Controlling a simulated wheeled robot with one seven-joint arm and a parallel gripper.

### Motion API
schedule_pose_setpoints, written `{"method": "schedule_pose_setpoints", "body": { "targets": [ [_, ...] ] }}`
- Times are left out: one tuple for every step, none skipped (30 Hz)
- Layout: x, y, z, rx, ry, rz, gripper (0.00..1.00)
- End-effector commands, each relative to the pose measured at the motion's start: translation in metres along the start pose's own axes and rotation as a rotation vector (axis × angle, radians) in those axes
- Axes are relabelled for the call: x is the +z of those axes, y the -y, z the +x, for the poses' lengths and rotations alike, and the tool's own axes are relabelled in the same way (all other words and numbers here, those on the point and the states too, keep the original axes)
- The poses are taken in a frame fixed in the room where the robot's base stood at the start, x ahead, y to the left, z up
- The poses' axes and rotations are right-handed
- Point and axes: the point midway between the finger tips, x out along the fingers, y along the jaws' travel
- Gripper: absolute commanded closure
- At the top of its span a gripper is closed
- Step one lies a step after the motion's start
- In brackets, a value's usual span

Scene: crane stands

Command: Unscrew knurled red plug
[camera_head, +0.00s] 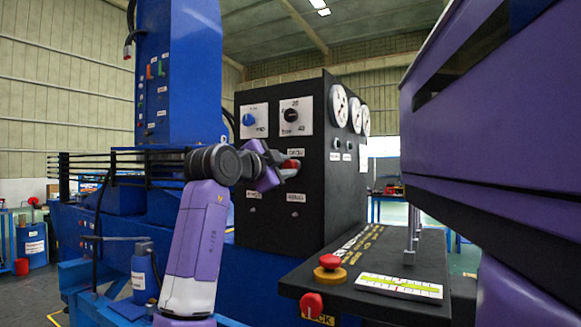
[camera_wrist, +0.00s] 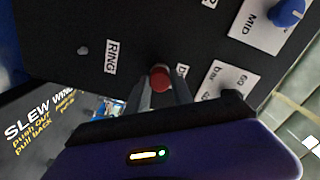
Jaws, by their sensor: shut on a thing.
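The red plug (camera_wrist: 159,77) sits on the black panel between the tips of my gripper in the wrist view. My gripper (camera_wrist: 160,92) is shut on it, with one grey finger on each side. In the head view the red plug (camera_head: 291,164) shows at the end of my gripper (camera_head: 286,170), on the front face of the black control box (camera_head: 265,220). The far side of the plug and its thread are hidden. I cannot make out the knurling.
A blue knob (camera_head: 248,119) and a black dial (camera_head: 291,115) are above the plug, with round gauges (camera_head: 340,105) on the box's side. A lower black console (camera_head: 440,262) carries a red mushroom button (camera_head: 330,262) and a red knob (camera_head: 311,303). A blue bottle (camera_head: 139,272) stands at left.

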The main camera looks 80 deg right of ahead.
Motion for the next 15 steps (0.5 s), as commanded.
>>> {"method": "schedule_pose_setpoints", "body": {
  "targets": [
    [-0.0014, 0.0019, -0.0005, 0.000, -0.001, -0.024, 1.00],
    [-0.0020, 0.0028, -0.0005, 0.001, -0.001, -0.050, 1.00],
    [-0.0024, 0.0037, -0.0005, 0.001, -0.001, -0.092, 1.00],
    [-0.0025, 0.0042, -0.0005, 0.001, 0.000, -0.129, 1.00],
    [-0.0027, 0.0046, -0.0006, 0.001, 0.000, -0.167, 1.00],
    [-0.0028, 0.0047, -0.0007, 0.001, -0.001, -0.216, 1.00],
    [-0.0026, 0.0046, -0.0007, 0.001, -0.001, -0.252, 1.00],
    [-0.0028, 0.0046, -0.0008, 0.001, -0.001, -0.286, 1.00],
    [-0.0029, 0.0044, -0.0009, 0.000, -0.001, -0.328, 1.00],
    [-0.0025, 0.0039, -0.0010, 0.000, -0.001, -0.356, 1.00],
    [-0.0020, 0.0034, -0.0010, 0.000, -0.001, -0.379, 1.00],
    [-0.0017, 0.0029, -0.0011, 0.000, -0.001, -0.405, 1.00],
    [-0.0014, 0.0025, -0.0011, 0.000, -0.001, -0.420, 1.00],
    [-0.0011, 0.0020, -0.0012, 0.000, 0.000, -0.431, 1.00],
    [-0.0007, 0.0014, -0.0012, 0.000, 0.000, -0.439, 1.00]
  ]
}}
